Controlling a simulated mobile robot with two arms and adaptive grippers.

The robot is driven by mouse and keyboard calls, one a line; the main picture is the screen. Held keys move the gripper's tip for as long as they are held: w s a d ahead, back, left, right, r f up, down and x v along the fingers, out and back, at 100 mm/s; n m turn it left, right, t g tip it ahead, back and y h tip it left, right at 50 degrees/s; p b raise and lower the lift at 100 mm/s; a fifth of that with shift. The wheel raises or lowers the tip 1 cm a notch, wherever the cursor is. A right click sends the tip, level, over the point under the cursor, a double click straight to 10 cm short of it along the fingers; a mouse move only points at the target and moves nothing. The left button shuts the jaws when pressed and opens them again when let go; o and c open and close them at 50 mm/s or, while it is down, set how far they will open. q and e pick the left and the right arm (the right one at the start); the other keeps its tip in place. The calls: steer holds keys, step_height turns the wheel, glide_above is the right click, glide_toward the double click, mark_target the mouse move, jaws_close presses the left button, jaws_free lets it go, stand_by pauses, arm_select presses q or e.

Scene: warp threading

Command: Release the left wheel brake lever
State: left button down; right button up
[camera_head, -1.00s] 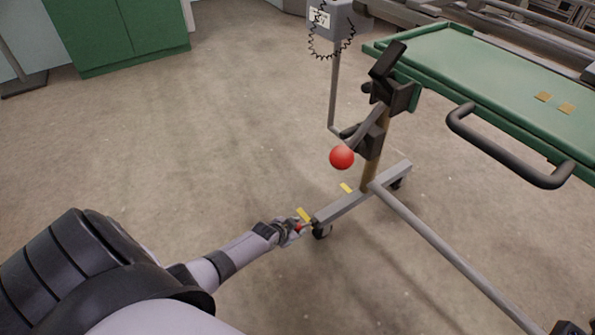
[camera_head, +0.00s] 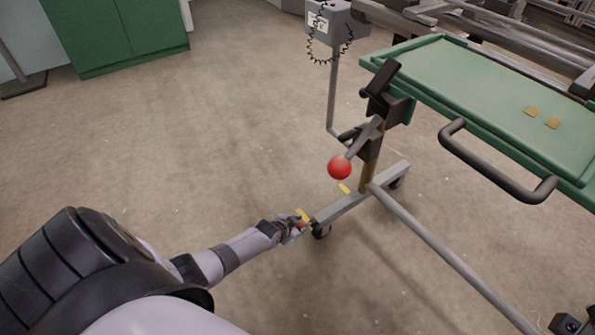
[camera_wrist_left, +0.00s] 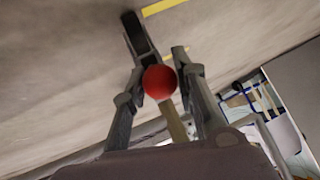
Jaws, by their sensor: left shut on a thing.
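My left gripper (camera_head: 298,230) is low at the end of the cart's grey foot bar (camera_head: 345,206), beside a dark caster wheel (camera_head: 321,231). It is shut on a small red knob, the tip of the brake lever (camera_head: 301,224). In the left wrist view the round red knob (camera_wrist_left: 159,82) sits between the two fingers (camera_wrist_left: 160,95), with a tan strip below it. The fingers partly hide the lever in the head view. My right gripper is not in view.
A larger red ball (camera_head: 339,167) on another lever stands above the foot bar. The cart carries a green tray (camera_head: 470,85) and a dark curved handle (camera_head: 500,175). A grey box (camera_head: 330,20) with a coiled cord stands behind.

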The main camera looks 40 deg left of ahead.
arm_select(q)
steer(key=shift+w+r, duration=0.45)
steer(key=c, duration=1.6)
jaws_free()
steer(key=shift+c, duration=0.2)
steer(key=o, duration=0.4)
steer(key=shift+s+f, duration=0.15)
steer(key=shift+s, duration=0.05)
steer(key=shift+c, duration=0.2)
steer(key=shift+s, duration=0.1)
steer(key=shift+s+f, duration=0.1)
steer(key=v, duration=1.2)
